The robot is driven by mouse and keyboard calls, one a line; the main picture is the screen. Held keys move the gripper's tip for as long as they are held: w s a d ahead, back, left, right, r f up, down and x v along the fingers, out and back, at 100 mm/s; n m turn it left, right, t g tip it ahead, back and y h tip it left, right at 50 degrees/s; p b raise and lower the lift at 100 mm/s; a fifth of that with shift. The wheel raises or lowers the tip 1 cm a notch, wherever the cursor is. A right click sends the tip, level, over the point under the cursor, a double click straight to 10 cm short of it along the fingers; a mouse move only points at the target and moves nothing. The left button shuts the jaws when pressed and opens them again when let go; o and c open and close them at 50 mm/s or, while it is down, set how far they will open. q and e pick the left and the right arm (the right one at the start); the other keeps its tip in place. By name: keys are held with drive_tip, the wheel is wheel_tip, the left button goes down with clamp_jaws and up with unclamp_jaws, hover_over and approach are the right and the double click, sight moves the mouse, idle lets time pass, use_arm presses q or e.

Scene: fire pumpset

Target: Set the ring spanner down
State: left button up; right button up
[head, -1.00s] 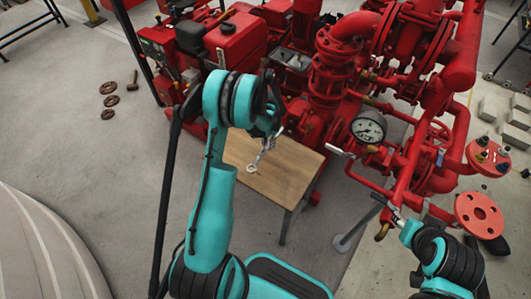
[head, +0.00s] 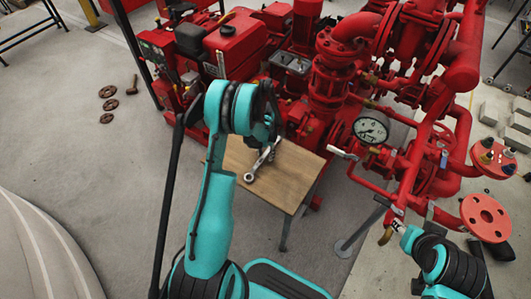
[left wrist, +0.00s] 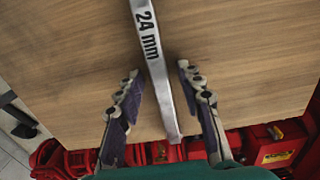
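The ring spanner (head: 262,160) is a grey metal bar marked "24 mm". It appears to lie on the small wooden table (head: 284,184), its ring end towards the front left. The left wrist view shows its shank (left wrist: 155,62) running between the fingers of my left gripper (left wrist: 158,71). Those fingers are spread, with a gap on both sides of the shank. In the head view my left gripper (head: 268,142) is over the spanner's far end, partly hidden by my arm. My right gripper (head: 397,222) is at the lower right, too small to read.
A red pumpset with an engine (head: 235,45) and pipes stands behind the table. A pressure gauge (head: 370,130) and red flanges (head: 486,217) are at the right. The table's bare top extends right of the spanner. Rusty rings (head: 108,104) lie on the floor at left.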

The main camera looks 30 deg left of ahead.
use_arm(q)
drive_tip(key=shift+r, duration=0.1)
wheel_tip(320, 180, up, 11)
drive_tip(key=p, duration=0.4)
wheel_tip(320, 180, up, 9)
drive_tip(key=t, duration=0.1)
hover_over(265, 154)
drive_tip(key=s+d, duration=0.1)
drive_tip(key=d, duration=0.2)
drive_tip(key=s+d+r+t, duration=0.2)
drive_tip(key=s+d+r, duration=0.35)
drive_tip(key=r, duration=0.35)
drive_tip(key=s+d+r+t, duration=0.2)
drive_tip(key=s+d, duration=0.1)
drive_tip(key=s, duration=0.4)
drive_tip(key=s+d+r+t, duration=0.2)
drive_tip(key=s+d, duration=0.1)
drive_tip(key=s, duration=0.4)
drive_tip(key=shift+s+d+r+n, duration=0.2)
drive_tip(key=shift+d+r+n, duration=0.2)
